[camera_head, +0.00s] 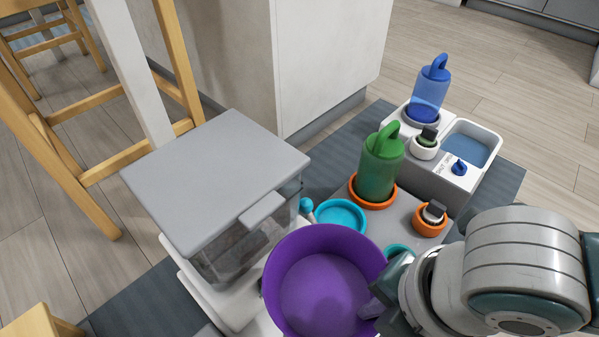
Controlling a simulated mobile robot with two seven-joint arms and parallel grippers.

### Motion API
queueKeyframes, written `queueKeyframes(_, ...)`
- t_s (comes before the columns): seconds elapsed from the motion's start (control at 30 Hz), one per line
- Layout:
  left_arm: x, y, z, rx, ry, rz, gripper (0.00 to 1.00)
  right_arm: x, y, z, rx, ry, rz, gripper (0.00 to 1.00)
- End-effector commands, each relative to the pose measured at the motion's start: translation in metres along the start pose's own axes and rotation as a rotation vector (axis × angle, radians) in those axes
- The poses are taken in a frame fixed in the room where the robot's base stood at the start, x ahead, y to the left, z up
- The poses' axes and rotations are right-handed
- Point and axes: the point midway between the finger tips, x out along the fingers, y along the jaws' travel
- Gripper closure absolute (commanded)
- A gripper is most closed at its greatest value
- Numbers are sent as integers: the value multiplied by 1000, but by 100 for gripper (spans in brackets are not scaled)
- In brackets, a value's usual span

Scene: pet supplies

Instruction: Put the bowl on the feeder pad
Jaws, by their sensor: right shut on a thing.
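The purple bowl (322,290) is upright and open at the top, low in the middle of the head view. My right gripper (374,308) is shut on its right side wall; the fingers are partly hidden by the wrist. A grey feeder (345,197) behind the bowl carries a green bottle (379,168) in an orange ring and a turquoise dish (341,216). The bowl and my arm cover part of this feeder's front. I cannot tell for sure which surface is the feeder pad. My left gripper is not in view.
A grey-lidded food bin (215,175) stands left of the bowl. A second feeder (478,148) with a blue bottle (431,85) and water basin is at the back right. A blue-grey mat (329,158) lies beneath. A wooden chair (65,150) is at left, a white cabinet (330,50) behind.

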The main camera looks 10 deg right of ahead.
Motion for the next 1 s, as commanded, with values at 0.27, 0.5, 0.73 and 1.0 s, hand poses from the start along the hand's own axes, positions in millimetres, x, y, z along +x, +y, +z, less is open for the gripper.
queueKeyframes(0.27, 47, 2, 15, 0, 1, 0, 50, 60, -18, -2, -34, 9, -1, 100)
queueKeyframes(0.5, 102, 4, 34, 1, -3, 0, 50, 130, -34, -3, -33, 9, -1, 100)
queueKeyframes(0.73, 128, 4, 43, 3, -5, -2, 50, 162, -41, -2, -34, 8, 1, 100)
queueKeyframes(1.0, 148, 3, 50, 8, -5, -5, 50, 186, -47, -2, -33, 8, 0, 100)
